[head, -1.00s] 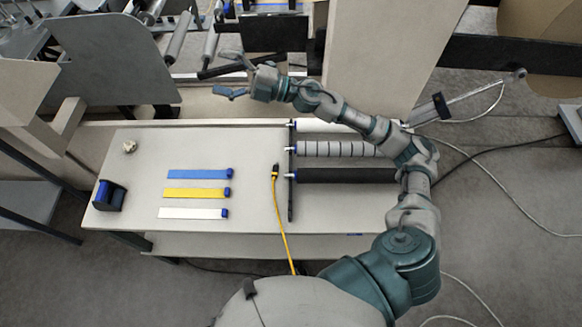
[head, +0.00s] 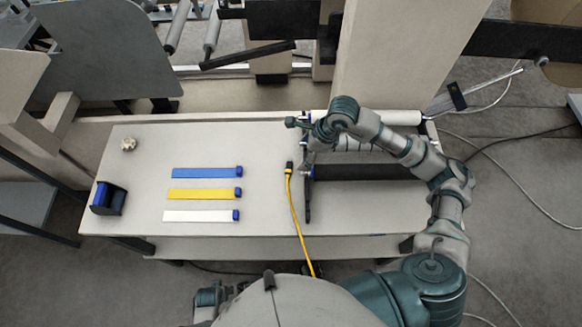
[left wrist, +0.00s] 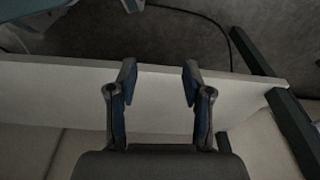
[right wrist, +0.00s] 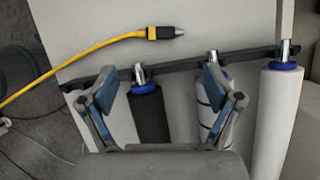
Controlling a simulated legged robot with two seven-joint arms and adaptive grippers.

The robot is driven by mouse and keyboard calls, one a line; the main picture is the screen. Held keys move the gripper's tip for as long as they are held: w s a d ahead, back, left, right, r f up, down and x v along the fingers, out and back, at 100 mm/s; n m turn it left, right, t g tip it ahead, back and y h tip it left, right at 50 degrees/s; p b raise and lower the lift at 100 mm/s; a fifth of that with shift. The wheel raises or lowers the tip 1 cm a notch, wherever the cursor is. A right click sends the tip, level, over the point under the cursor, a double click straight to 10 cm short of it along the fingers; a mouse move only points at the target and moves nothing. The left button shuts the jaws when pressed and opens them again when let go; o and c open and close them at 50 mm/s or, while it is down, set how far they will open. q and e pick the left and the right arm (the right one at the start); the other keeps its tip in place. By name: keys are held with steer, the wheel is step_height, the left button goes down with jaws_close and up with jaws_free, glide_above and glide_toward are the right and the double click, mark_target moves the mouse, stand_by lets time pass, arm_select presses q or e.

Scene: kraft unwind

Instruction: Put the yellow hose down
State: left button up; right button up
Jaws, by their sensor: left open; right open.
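The yellow hose (head: 296,215) lies on the white table with its black end fitting near the roller rack and its other end running off the front edge. In the right wrist view the hose (right wrist: 105,43) ends in a black fitting with a metal tip, beyond my fingers. My right gripper (head: 303,133) is over the rack's left end, open and empty; its spread fingers show in the right wrist view (right wrist: 158,90). My left gripper (left wrist: 160,80) is open and empty near a pale board edge. In the head view, only part of my left arm shows at the bottom.
The rack's dark bar (head: 307,190) carries a black roller (head: 365,173) and lighter rollers beside it. Blue (head: 205,172), yellow (head: 200,194) and white (head: 198,216) strips lie left of the hose. A blue-black holder (head: 107,198) stands at the table's left. Bare tabletop separates the strips and hose.

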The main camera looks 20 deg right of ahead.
glide_above(291, 167)
steer(key=s+d, duration=0.1)
step_height(291, 167, down, 4)
steer(key=shift+s+f, duration=0.1)
steer(key=shift+f, duration=0.15)
steer(key=f, duration=0.3)
steer(key=w+f, duration=0.1)
steer(key=shift+a+f+b, duration=0.2)
steer(key=shift+f+b, duration=0.1)
steer(key=shift+f, duration=0.1)
steer(key=shift+a+f, duration=0.15)
steer(key=shift+a, duration=0.25)
steer(key=shift+c, duration=0.2)
steer(key=c, duration=0.8)
arm_select(q)
steer(key=shift+w+a+r, duration=0.1)
steer(key=shift+w+r, duration=0.15)
steer(key=shift+r, duration=0.5)
arm_select(e)
steer(key=shift+d, duration=0.2)
steer(key=shift+c, duration=0.4)
